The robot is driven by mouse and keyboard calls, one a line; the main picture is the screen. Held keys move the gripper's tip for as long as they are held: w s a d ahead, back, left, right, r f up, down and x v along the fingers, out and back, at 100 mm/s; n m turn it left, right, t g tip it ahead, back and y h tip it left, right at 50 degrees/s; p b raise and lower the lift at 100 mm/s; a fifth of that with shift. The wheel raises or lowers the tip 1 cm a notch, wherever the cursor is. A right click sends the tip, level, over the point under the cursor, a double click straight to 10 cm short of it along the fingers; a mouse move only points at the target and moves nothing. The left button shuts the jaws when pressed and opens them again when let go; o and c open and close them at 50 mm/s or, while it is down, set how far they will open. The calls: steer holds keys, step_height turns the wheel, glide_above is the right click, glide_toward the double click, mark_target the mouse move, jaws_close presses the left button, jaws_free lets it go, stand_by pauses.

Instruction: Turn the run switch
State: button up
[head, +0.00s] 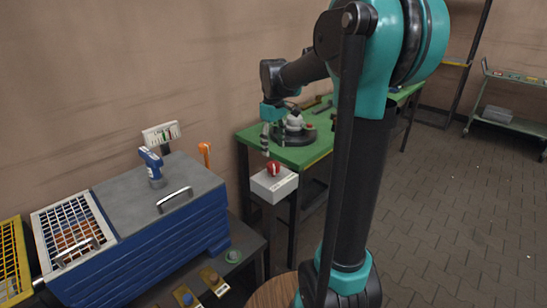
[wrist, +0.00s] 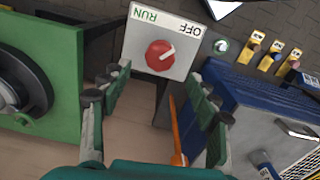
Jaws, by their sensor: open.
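The run switch is a red round knob (head: 274,168) on a light grey box (head: 272,187) that stands on a dark post beside the green bench. In the wrist view the knob (wrist: 160,55) sits below the printed words OFF and RUN, and its pale mark points up and right toward OFF. My gripper (head: 266,152) is above the box in the head view, with its fingers pointing down. In the wrist view my gripper (wrist: 160,80) is open and empty, its fingers spread to either side below the knob. The fingers appear apart from the knob.
A green bench (head: 313,152) carries a round dark fixture (head: 294,136). A blue cabinet (head: 150,240) stands left of the switch, with a blue-and-white tool (head: 152,166) on top and an orange handle (head: 205,153) behind. The floor (head: 450,190) at right is clear.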

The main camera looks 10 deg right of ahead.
step_height(320, 180, up, 5)
steer(key=shift+f, duration=0.15)
steer(key=s+d+f+m+t, duration=0.2)
steer(key=s+f+m, duration=0.1)
steer(key=s+f, duration=0.6)
steer(key=shift+f+m, duration=0.3)
steer(key=shift+f, duration=0.3)
steer(key=s+f+m, duration=0.1)
steer(key=s+f, duration=0.2)
steer(key=s, duration=0.1)
steer(key=s+d+f+m+t, duration=0.1)
steer(key=s+f+m, duration=0.1)
steer(key=s+f, duration=0.2)
steer(key=s+f+m+t, duration=0.1)
steer(key=s+f, duration=0.3)
steer(key=shift+s+d, duration=0.3)
steer(key=shift+c, duration=0.4)
